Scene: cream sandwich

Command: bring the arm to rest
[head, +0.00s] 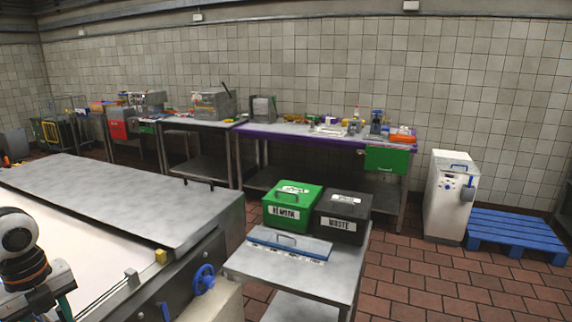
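Part of my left arm shows at the lower left corner of the head view, with a white round joint and a dark link with an orange-brown ring. Below it, a grey block with a teal strip, which looks like my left gripper (50,298), is cut off by the bottom edge. Its fingertips cannot be made out, so I cannot tell whether it is open or holds anything. It is over or beside the near end of a conveyor with a pale belt (75,240). My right gripper is out of view.
A steel cart (345,283) holds a green REWORK bin (287,213), a black WASTE bin (340,226) and a blue-handled flat lid (290,246). A blue wheel (203,279) juts from the conveyor. A white cabinet (447,205) and blue pallet (515,232) stand right. Brick floor lies clear at lower right.

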